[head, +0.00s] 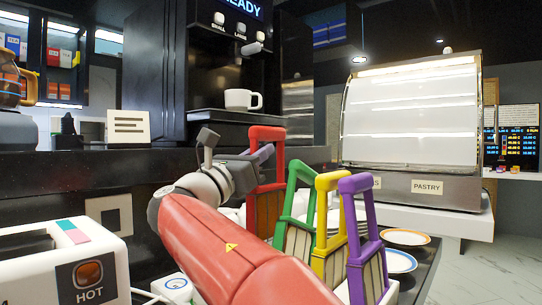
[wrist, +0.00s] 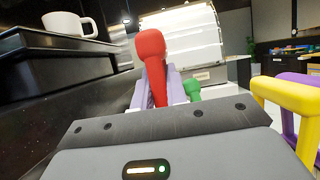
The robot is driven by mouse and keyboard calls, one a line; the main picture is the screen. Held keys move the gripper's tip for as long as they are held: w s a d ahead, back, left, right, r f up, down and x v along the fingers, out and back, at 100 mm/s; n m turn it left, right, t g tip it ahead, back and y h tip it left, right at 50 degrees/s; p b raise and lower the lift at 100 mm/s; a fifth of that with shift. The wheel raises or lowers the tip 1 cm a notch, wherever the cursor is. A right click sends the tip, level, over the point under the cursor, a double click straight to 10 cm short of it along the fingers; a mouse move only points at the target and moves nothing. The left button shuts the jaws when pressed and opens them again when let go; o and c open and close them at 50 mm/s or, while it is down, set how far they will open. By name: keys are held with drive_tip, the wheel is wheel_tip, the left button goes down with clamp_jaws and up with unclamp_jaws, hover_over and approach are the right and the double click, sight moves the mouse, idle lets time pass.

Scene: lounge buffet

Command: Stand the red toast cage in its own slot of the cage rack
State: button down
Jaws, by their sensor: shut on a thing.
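The red toast cage (head: 279,160) is upright in the head view, behind my forearm, with brown toast showing in its frame. My gripper (head: 262,153) is shut on its upper handle. In the wrist view the red handle (wrist: 151,62) stands between the pale purple fingers of my gripper (wrist: 157,90). The green cage (head: 290,195), yellow cage (head: 326,183) and purple cage (head: 358,185) stand in a row to the right of the red one. The cage rack is mostly hidden by my arm and the cages; its slots and the red cage's bottom cannot be seen.
A white toaster (head: 25,280) marked HOT is at the left front. A coffee machine with a white mug (head: 240,99) stands behind. Plates with orange (head: 405,237) and blue (head: 400,261) rims lie right of the cages. A pastry case (head: 410,125) is at the back right.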

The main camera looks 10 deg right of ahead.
sight(250, 202)
idle(0.4)
drive_tip(key=shift+f+b, duration=1.05)
drive_tip(key=shift+f, duration=0.7)
drive_tip(key=shift+p, duration=0.4)
drive_tip(key=shift+f, duration=0.1)
drive_tip(key=shift+f+b, duration=1)
drive_tip(key=shift+f, duration=0.2)
drive_tip(key=shift+f+b, duration=0.75)
drive_tip(key=shift+f, duration=0.3)
drive_tip(key=c, duration=1.3)
unclamp_jaws()
